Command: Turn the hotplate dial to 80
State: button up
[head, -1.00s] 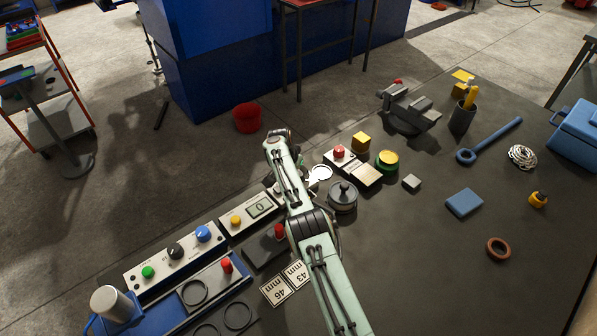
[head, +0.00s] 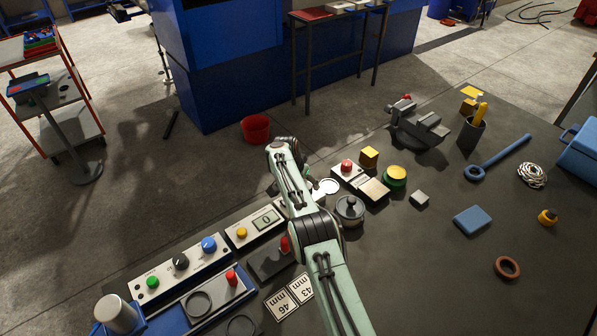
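A cream control panel (head: 216,262) at the left of the bench carries a green button (head: 152,282), a black dial (head: 180,261) and a blue knob (head: 209,244). A dark round pot with a knobbed lid (head: 350,209) stands right of my arm. I cannot tell which of these belongs to the hotplate, and no number 80 is readable. My pale green arm reaches over the middle of the bench. Its end lies behind its own links, so my gripper and its fingers are hidden.
A red-button unit (head: 346,166), a yellow-topped green button (head: 395,177) and a vise (head: 418,125) stand to the right. The right front bench is mostly clear.

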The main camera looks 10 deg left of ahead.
jog(key=v, duration=0.9)
jog(key=shift+s+r, duration=0.15)
jog(key=shift+r, duration=0.1)
jog(key=shift+a, duration=0.1)
jog(key=f+n, duration=0.1)
jog(key=a+f+n+y, duration=0.1)
jog(key=n, duration=0.1)
jog(key=w+f+n+y, duration=0.1)
jog(key=shift+a+f+t, duration=0.3)
jog(key=shift+f+t, duration=0.05)
jog(key=shift+t, duration=0.05)
jog(key=shift+y, duration=0.5)
jog(key=d, duration=0.1)
jog(key=d+f, duration=0.1)
jog(key=d, duration=0.1)
jog(key=d+f, duration=0.1)
jog(key=shift+w+d, duration=0.25)
jog(key=shift+w, duration=0.15)
jog(key=x, duration=0.6)
jog(key=shift+s, duration=0.1)
